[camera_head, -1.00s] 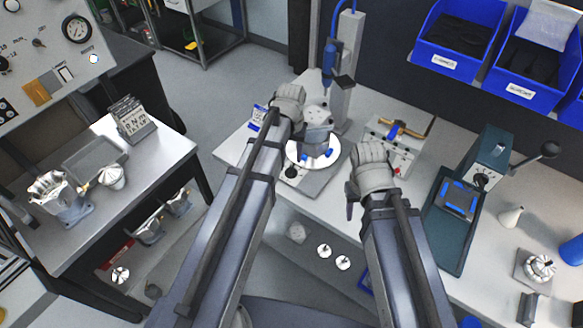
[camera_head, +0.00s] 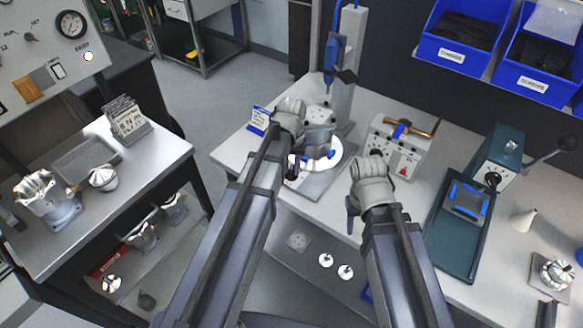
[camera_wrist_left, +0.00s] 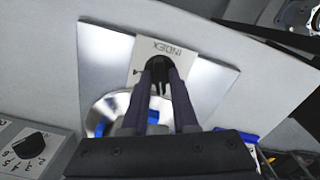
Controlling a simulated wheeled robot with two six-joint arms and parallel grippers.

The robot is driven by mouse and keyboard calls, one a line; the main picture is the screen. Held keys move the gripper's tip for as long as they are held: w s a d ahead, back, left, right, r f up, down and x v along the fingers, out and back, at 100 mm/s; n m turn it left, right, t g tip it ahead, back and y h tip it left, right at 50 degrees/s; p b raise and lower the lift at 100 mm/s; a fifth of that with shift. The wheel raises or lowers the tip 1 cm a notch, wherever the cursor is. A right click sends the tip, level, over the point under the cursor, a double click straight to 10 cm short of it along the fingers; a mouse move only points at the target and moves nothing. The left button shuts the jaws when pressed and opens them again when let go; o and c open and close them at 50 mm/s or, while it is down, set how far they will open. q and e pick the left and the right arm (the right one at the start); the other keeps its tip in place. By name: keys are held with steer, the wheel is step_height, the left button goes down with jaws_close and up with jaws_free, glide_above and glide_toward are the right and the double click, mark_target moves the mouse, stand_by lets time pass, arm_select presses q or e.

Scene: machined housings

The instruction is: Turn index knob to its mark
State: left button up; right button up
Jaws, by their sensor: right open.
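The index knob is a black knob (camera_wrist_left: 160,72) on a pale plate marked INDEX (camera_wrist_left: 145,48) in the left wrist view; a small dark mark shows on the plate beside it. The two dark fingers of my left gripper (camera_wrist_left: 161,84) reach down either side of the knob and hide much of it. Whether they press on it is unclear. In the head view my left gripper (camera_head: 291,162) is at the front left of the fixture with the round table (camera_head: 332,160). My right gripper (camera_head: 353,212) is open and empty, over the bench's front edge.
The fixture's grey base plate (camera_head: 318,186) lies on the bench. Right of it stand a control box (camera_head: 403,150) and a green press (camera_head: 458,218) with a lever. A blue tool (camera_head: 331,62) hangs on a column behind. A side table (camera_head: 150,154) stands left.

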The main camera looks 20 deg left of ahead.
arm_select(q)
jaws_close()
steer(key=shift+m, duration=0.4)
steer(key=m, duration=0.6)
steer(key=shift+m, duration=0.4)
steer(key=m, duration=1)
stand_by(0.4)
